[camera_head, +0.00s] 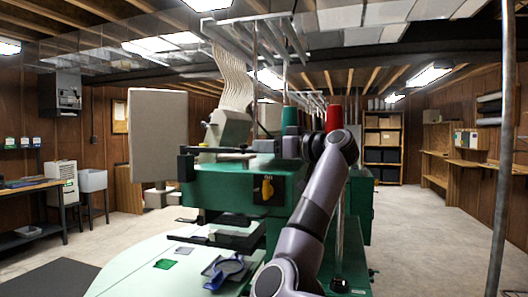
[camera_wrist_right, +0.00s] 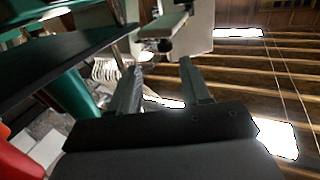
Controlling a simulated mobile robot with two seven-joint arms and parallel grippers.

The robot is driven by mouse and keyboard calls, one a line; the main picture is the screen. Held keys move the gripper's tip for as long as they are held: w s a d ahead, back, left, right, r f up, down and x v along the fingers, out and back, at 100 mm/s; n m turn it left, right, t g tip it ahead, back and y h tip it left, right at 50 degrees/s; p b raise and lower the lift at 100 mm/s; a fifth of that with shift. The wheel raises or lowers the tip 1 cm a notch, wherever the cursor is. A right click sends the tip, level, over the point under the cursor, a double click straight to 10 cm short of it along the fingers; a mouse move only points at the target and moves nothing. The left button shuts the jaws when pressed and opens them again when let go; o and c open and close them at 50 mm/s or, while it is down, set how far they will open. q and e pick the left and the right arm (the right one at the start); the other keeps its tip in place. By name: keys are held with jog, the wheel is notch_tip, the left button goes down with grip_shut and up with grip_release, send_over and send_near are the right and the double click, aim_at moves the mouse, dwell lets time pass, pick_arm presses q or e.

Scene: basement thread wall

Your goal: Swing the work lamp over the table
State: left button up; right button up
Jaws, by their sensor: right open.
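I cannot tell for sure which part is the work lamp. In the head view a dark horizontal arm (camera_head: 218,150) reaches left above the green machine, near a large light grey panel (camera_head: 158,128). The pale green table (camera_head: 120,275) is below, in front of the machine. My right gripper (camera_head: 266,147) is above the machine at the right end of that arm, partly hidden. In the right wrist view its fingers (camera_wrist_right: 162,85) are spread with nothing between them. A pale bar with a dark round end (camera_wrist_right: 165,44) shows beyond the fingertips. My left gripper is out of view.
A grey post (camera_head: 502,150) stands at right. The floor between is open.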

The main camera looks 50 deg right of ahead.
jog(key=shift+s+b, duration=0.35)
jog(key=shift+s, duration=0.55)
